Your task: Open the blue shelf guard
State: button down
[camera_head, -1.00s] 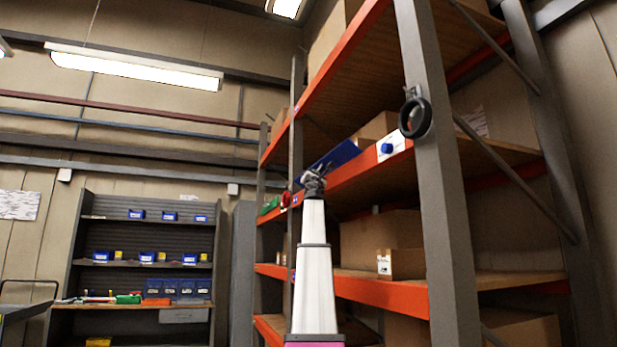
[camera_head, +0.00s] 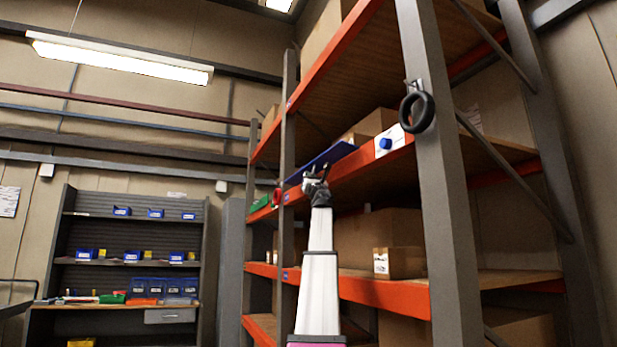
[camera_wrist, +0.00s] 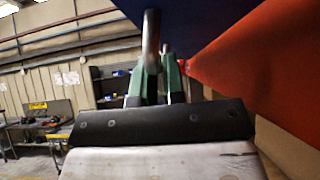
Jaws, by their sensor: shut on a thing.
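The blue shelf guard (camera_head: 334,156) is a flat blue panel along the orange beam of the middle shelf, sloping slightly in the head view. In the wrist view its blue face (camera_wrist: 205,22) fills the top of the picture. My gripper (camera_head: 316,172) is just under the guard, at the end of my raised white arm. In the wrist view my gripper (camera_wrist: 152,72) has its green fingers close together around a grey metal bar (camera_wrist: 151,38), which looks like the guard's handle. Where the bar joins the panel is hidden.
The rack's grey upright (camera_head: 440,180) carries a black ring (camera_head: 417,111) to the right. The orange beam (camera_wrist: 255,65) is close on the right. Open room lies left, before a bin rack (camera_head: 130,250).

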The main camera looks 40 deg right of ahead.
jog(key=shift+d+f+n+y, duration=0.2)
jog(key=shift+f+n+y, duration=0.05)
jog(key=shift+n+y, duration=0.75)
jog(key=shift+n, duration=0.3)
jog(key=c, duration=1.2)
grip_release()
jog(key=shift+s+f, duration=0.1)
jog(key=v, duration=1)
jog(key=shift+s+f, duration=0.15)
jog(key=shift+f, duration=0.15)
